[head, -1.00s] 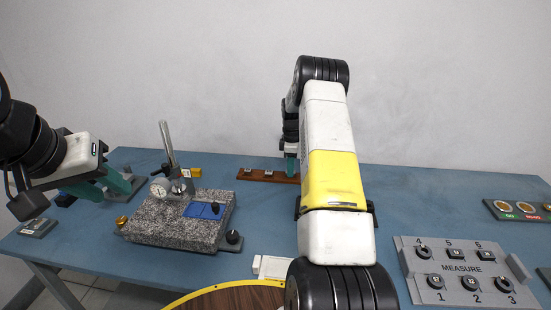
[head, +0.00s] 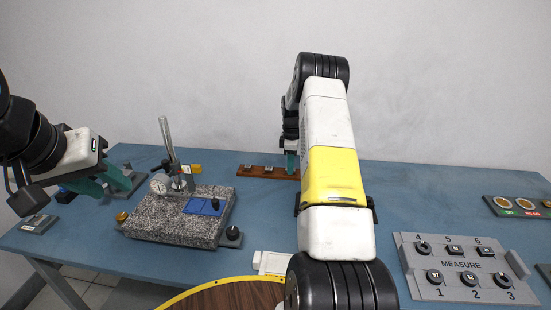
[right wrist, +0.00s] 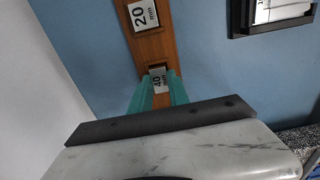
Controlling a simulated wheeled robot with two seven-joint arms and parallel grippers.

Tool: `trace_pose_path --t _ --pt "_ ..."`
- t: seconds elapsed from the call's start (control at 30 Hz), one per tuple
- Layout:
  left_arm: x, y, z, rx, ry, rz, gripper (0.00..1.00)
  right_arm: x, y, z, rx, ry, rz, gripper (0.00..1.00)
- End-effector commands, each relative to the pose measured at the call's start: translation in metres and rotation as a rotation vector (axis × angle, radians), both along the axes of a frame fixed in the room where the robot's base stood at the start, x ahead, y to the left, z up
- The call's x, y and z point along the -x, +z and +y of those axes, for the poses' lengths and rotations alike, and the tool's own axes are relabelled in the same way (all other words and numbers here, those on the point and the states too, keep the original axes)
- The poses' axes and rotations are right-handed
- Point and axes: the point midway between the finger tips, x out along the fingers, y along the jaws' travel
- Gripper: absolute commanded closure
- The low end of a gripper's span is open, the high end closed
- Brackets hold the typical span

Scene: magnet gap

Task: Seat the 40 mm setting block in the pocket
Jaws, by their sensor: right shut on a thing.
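The 40 mm setting block (right wrist: 158,80) shows its white label in the right wrist view, at the wooden rack (right wrist: 154,45). My right gripper (right wrist: 158,92) has its green fingers on both sides of the block and is shut on it. I cannot tell whether the block is clear of the rack. In the head view the right gripper (head: 292,162) is mostly hidden behind my own arm. A blue plate (head: 203,207) lies on the granite base (head: 165,215); I cannot make out a pocket. My left gripper (head: 116,182) hangs at the left; its opening is unclear.
A dial gauge (head: 160,183) on a post (head: 168,140) stands on the granite. The 20 mm block (right wrist: 143,14) sits in the rack. A grey MEASURE board (head: 462,265) lies at the right. The table (head: 430,200) between is clear.

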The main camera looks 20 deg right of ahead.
Motion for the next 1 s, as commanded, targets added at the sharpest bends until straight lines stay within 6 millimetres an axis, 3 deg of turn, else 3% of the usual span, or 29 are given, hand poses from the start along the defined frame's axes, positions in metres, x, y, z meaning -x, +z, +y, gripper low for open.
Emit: trace_pose_path --t 0.17,0.2,0.3,0.33,0.53,0.7,1.0 --pt "0.0000 0.0000 0.0000 0.000 0.000 0.000 0.64 -0.0001 -0.0014 0.0000 0.000 0.000 0.000 1.00" --pt "0.0000 0.0000 0.0000 0.000 0.000 0.000 0.64 -0.0001 -0.0015 0.0000 0.000 0.000 0.000 0.75" --pt "0.0000 0.0000 0.0000 0.000 0.000 0.000 0.64 -0.0001 -0.0015 0.0000 0.000 0.000 0.000 0.55" --pt "0.0000 0.0000 0.0000 0.000 0.000 0.000 0.64 -0.0001 -0.0015 0.0000 0.000 0.000 0.000 0.53" --pt "0.0000 0.0000 0.0000 0.000 0.000 0.000 0.64 0.0000 -0.0015 0.0000 0.000 0.000 0.000 0.53" --pt "0.0000 0.0000 0.0000 0.000 0.000 0.000 0.64 0.0002 -0.0017 0.0001 0.000 0.000 0.001 0.77" --pt "0.0000 0.0000 0.0000 0.000 0.000 0.000 0.64 0.0001 -0.0013 0.0000 0.000 0.000 0.000 0.77"
